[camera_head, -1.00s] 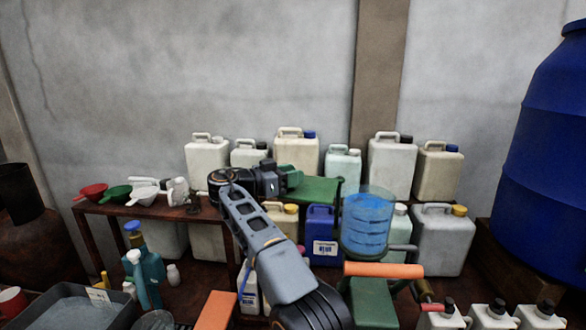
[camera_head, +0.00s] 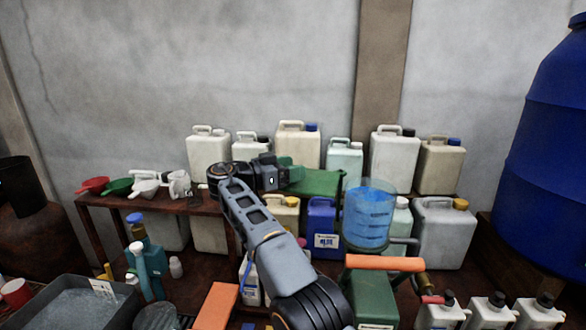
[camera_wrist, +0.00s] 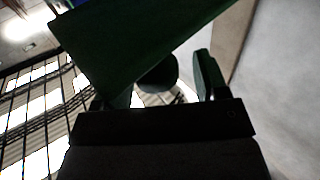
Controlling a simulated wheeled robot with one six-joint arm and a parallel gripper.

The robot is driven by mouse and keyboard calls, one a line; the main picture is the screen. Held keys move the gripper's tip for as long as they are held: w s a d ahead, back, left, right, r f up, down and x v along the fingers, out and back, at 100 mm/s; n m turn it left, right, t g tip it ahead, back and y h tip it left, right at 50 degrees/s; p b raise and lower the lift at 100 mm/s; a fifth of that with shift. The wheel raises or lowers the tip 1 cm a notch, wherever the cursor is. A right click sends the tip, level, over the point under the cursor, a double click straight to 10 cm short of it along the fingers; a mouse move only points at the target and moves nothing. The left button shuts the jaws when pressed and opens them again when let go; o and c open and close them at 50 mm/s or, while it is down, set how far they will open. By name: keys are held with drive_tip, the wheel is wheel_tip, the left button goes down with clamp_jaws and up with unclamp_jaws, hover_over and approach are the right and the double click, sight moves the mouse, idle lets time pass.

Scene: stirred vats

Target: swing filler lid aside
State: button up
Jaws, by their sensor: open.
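A flat green lid (camera_head: 318,183) sits to the left of the clear cylinder of blue liquid (camera_head: 369,228), near its rim. The cylinder's top looks mostly uncovered. My gripper (camera_head: 292,176) is at the lid's left end, in front of the pale jugs. In the wrist view, a dark green panel (camera_wrist: 145,38), seemingly the lid, fills the upper middle. My gripper's fingers (camera_wrist: 162,85) are open there, with a dark round knob (camera_wrist: 158,74) showing between them, not clearly touched. The left finger is partly hidden by the panel.
Several pale jugs (camera_head: 297,147) stand along the back wall. A blue canister (camera_head: 321,232) stands left of the cylinder. An orange-topped green machine (camera_head: 372,296) is in front. Funnels (camera_head: 118,187) lie on the left shelf; a large blue drum (camera_head: 550,150) is at the right.

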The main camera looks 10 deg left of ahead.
drive_tip(key=p+v, duration=0.6)
drive_tip(key=v, duration=0.7)
drive_tip(key=shift+s+a, duration=0.1)
drive_tip(key=shift+s, duration=0.05)
